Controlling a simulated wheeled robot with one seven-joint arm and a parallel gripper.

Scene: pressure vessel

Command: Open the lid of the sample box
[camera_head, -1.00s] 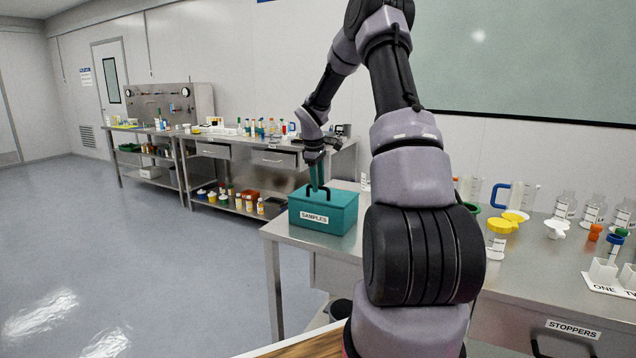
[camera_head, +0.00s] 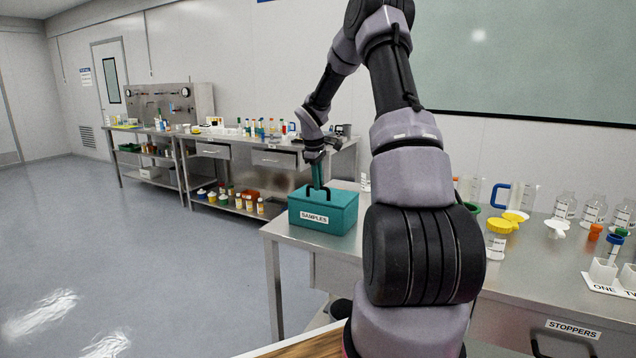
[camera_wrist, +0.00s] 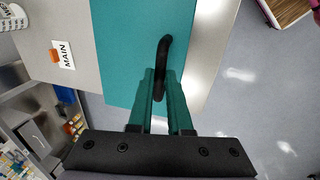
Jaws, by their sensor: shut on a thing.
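The sample box (camera_head: 336,216) is a teal box with a white SAMPLES label, standing on the near left end of the steel bench. Its lid (camera_wrist: 125,50) looks closed and fills the middle of the wrist view. A black arched handle (camera_wrist: 163,58) stands on the lid. My gripper (camera_wrist: 163,90) has green fingers and is shut on the handle near one end of it. In the head view my gripper (camera_head: 318,180) comes down from above onto the box top.
The steel bench (camera_head: 290,232) has its left edge close to the box. To the right stand a blue-handled jug (camera_head: 502,194), yellow-topped items (camera_head: 503,224) and glass bottles (camera_head: 594,208). A second bench (camera_head: 230,146) stands behind on the left. The floor on the left is clear.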

